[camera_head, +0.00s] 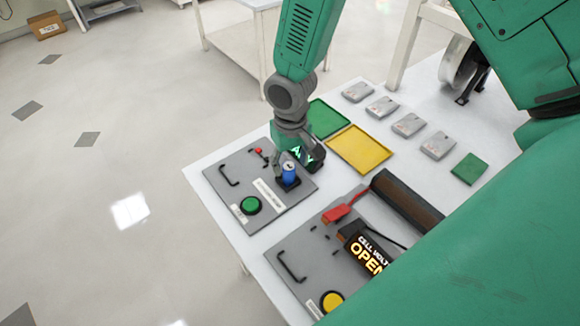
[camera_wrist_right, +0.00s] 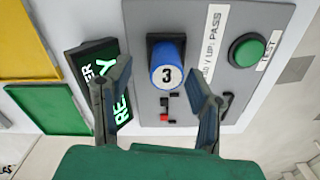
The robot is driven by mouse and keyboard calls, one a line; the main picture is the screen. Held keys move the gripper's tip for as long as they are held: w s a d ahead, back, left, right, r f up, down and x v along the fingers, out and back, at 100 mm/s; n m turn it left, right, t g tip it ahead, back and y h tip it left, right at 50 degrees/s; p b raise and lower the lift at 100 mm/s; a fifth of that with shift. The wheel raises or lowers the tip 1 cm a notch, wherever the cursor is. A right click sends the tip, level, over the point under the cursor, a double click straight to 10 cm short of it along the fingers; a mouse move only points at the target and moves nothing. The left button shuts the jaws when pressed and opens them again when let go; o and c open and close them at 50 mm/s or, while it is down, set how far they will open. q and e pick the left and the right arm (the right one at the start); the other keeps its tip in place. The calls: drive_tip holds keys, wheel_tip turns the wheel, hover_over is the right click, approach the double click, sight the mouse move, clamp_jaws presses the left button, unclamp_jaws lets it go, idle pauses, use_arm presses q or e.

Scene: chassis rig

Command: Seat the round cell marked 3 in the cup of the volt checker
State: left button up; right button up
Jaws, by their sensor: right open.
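The blue round cell marked 3 (camera_wrist_right: 167,72) stands upright in the black square cup (camera_wrist_right: 153,42) of a grey panel, and its white numbered top faces my right wrist camera. The cell also shows in the head view (camera_head: 290,176). The panel, which I take as the volt checker (camera_head: 226,172), has a green button (camera_head: 250,205) labelled TEST and a lit display (camera_wrist_right: 110,98) reading READY. My right gripper (camera_wrist_right: 172,88) is open, with a finger on either side of the cell and visible gaps to it. How deep the cell sits is hard to tell. My left gripper is not in view.
A second grey panel (camera_head: 318,262) with a yellow button and an OPEN display stands nearer. Green (camera_head: 327,118) and yellow (camera_head: 360,149) trays lie behind the checker. Several grey flat boxes (camera_head: 408,125) and a green pad (camera_head: 469,168) lie at the right.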

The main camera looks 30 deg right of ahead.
sight(289, 165)
drive_tip(key=r, duration=0.3)
drive_tip(key=a+r, duration=0.1)
drive_tip(key=r, duration=0.5)
drive_tip(key=shift+a, duration=0.25)
drive_tip(key=shift+d+r, duration=0.5)
drive_tip(key=shift+d, duration=0.15)
drive_tip(key=shift+a, duration=0.1)
